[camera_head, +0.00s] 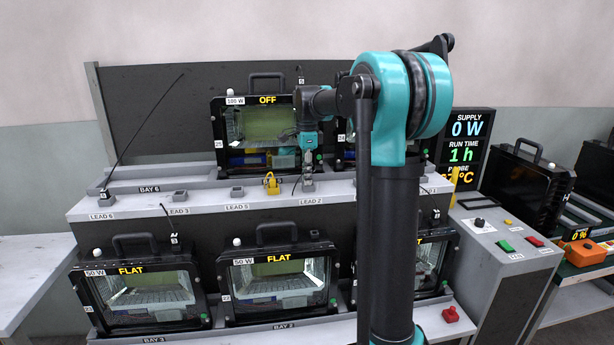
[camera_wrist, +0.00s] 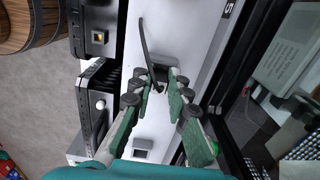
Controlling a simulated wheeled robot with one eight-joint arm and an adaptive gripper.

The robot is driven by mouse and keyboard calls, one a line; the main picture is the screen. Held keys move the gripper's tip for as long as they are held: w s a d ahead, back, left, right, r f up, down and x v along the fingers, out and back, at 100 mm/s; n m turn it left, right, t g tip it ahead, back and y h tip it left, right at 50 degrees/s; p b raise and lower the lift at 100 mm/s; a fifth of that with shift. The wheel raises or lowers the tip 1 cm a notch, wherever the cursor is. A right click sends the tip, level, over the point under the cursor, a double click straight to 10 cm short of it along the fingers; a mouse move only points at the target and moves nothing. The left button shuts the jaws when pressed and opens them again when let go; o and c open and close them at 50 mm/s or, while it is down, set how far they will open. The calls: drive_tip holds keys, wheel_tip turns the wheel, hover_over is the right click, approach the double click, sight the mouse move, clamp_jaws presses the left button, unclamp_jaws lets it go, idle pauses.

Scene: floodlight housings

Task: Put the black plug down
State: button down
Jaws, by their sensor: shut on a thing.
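The black plug (camera_wrist: 159,76) with its thin black cable is between the fingertips of my gripper (camera_wrist: 162,80) in the wrist view. The fingers are shut on it, and they partly hide it. The cable curves away from the fingertips across the white shelf top. The plug itself is too small to make out there. I cannot tell whether it touches the shelf.
Grey holders (camera_head: 237,193) stand along the shelf, and one shows in the wrist view (camera_wrist: 142,147). A yellow plug (camera_head: 271,184) stands just left of my gripper. Housings marked FLAT (camera_head: 278,283) fill the lower shelf. A red-and-green button console (camera_head: 505,240) stands right.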

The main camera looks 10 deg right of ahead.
drive_tip(key=c, duration=1.5)
unclamp_jaws()
drive_tip(key=shift+f, duration=0.1)
drive_tip(key=shift+o, duration=0.2)
wheel_tip(320, 180, up, 12)
drive_tip(key=shift+s, duration=0.1)
